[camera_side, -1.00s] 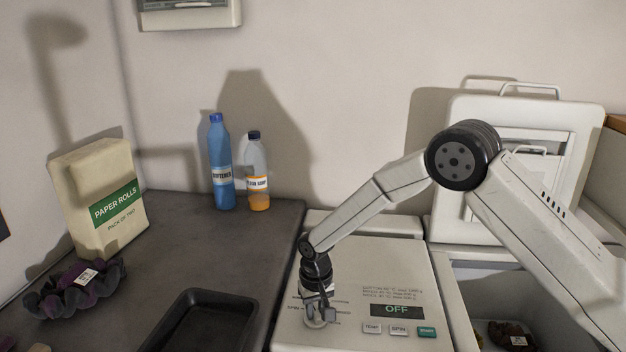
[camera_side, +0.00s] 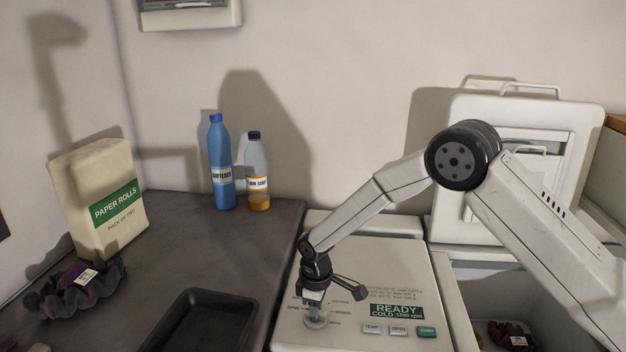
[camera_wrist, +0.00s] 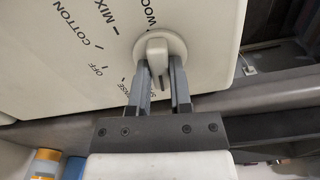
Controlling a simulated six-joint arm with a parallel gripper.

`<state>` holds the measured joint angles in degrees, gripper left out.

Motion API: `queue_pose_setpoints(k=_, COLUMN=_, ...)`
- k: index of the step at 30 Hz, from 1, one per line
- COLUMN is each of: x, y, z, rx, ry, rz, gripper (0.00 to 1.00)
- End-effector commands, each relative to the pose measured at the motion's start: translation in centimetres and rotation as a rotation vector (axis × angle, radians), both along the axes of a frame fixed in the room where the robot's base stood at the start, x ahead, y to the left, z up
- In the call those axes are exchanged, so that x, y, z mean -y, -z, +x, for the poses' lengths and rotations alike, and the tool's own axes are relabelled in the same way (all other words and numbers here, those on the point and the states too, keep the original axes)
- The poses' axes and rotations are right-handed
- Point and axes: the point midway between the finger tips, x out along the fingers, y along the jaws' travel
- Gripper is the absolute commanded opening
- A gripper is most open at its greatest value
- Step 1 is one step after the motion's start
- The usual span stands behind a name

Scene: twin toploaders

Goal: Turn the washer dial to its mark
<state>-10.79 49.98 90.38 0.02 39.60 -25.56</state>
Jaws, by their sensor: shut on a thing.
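The washer dial (camera_side: 316,320) is a small pale knob at the left front of the white washer panel (camera_side: 375,262). My gripper (camera_side: 316,303) points down at it, shut on it. In the wrist view the round dial (camera_wrist: 157,46) has a raised grip bar held between the two grey fingers of my gripper (camera_wrist: 160,74). Printed words including MIX, COTTON and OFF circle it; the labels near the fingers are partly hidden. I cannot tell exactly which mark the dial points to. The display (camera_side: 397,311) reads READY, COLD, 1200 rpm in green.
TEMP, SPIN and green START buttons (camera_side: 427,332) sit right of the dial. An open tub (camera_side: 480,275) lies right.

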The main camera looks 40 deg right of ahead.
Motion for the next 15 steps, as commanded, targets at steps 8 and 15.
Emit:
queue_pose_setpoints(k=8, x=0.01, y=0.03, z=-0.04, rx=-0.002, ry=-0.134, rz=0.000, gripper=0.00)
queue_pose_setpoints(k=15, x=0.01, y=0.03, z=-0.05, rx=-0.002, ry=-0.168, rz=0.000, gripper=0.00)
